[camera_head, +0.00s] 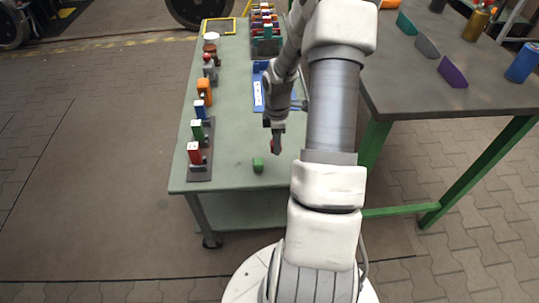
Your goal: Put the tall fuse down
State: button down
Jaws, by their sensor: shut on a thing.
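My gripper (276,146) is low over the front half of the green table (233,150), pointing down. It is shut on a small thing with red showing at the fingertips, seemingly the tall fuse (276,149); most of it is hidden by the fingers. I cannot tell whether its lower end touches the table top.
A blue tray (258,92) lies behind my gripper. A grey table (440,85) stands right. The table's front middle is mostly clear.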

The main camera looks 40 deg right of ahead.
jog(key=shift+w+a+f+b, duration=0.15)
jog(key=shift+w+a+f, duration=0.15)
jog(key=shift+w+f, duration=0.25)
jog(key=shift+w+a+f+b, duration=0.15)
jog(key=shift+w+a+f, duration=0.15)
jog(key=shift+w, duration=0.35)
jog(key=shift+d+f+b, duration=0.1)
jog(key=shift+f+b, duration=0.75)
jog(key=shift+f, duration=1)
jog(key=shift+f, duration=0.15)
jog(key=shift+c, duration=2.3)
grip_release()
notch_tip(320, 180, up, 12)
jog(key=p, duration=0.4)
jog(key=shift+r, duration=0.25)
